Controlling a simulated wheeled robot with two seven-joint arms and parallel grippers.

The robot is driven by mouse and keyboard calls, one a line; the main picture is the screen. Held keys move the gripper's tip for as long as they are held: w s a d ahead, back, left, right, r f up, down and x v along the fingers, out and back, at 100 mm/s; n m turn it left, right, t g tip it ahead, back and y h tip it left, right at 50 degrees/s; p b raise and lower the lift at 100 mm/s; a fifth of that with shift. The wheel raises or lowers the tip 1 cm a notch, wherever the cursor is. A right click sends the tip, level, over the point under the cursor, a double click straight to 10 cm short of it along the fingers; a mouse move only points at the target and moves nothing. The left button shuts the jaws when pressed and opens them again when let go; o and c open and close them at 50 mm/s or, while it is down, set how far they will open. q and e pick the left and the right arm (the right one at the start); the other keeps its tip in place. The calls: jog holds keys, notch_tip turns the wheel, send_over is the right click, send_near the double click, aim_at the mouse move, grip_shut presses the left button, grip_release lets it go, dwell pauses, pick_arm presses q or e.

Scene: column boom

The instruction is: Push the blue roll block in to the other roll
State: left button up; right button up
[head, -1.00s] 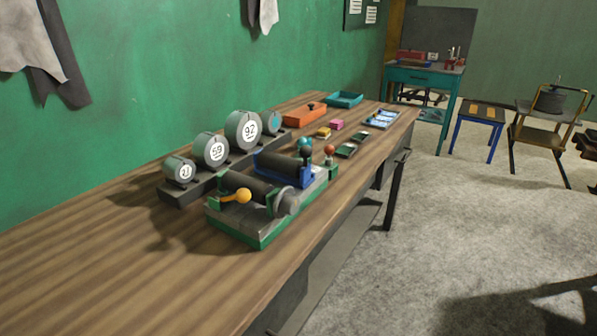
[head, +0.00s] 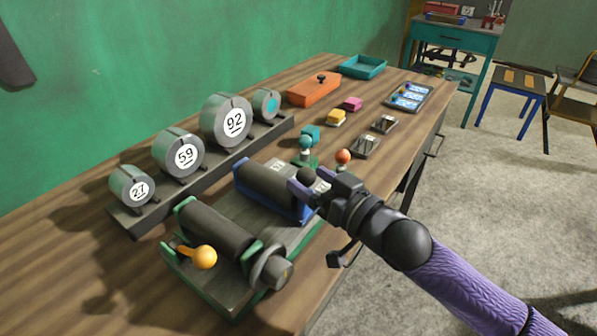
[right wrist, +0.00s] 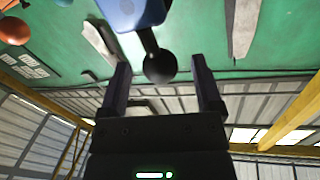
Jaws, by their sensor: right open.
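The blue roll block (head: 276,207) carries a dark roller and sits on the grey-topped green base (head: 215,285). The other roll (head: 215,231), dark and held between green brackets, lies nearer me on the same base, with a visible gap between them. My right gripper (head: 308,183) is at the right end of the blue block, partly hiding it. In the right wrist view the blue block (right wrist: 137,12) shows at the top, and its black ball knob (right wrist: 160,67) is between the open fingers, with space at both sides. My left gripper is not in view.
A yellow-orange knob (head: 203,257) and a grey round wheel (head: 271,268) are at the near roll. A rack of numbered discs (head: 180,203) stands behind. A teal ball (head: 306,142) and an orange ball (head: 343,156) stand beyond. The near-left tabletop is clear.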

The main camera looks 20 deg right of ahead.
aim_at(299, 172)
jog(key=x, duration=0.3)
jog(key=shift+b, duration=0.3)
jog(key=shift+w+a, duration=0.15)
jog(key=shift+w, duration=0.05)
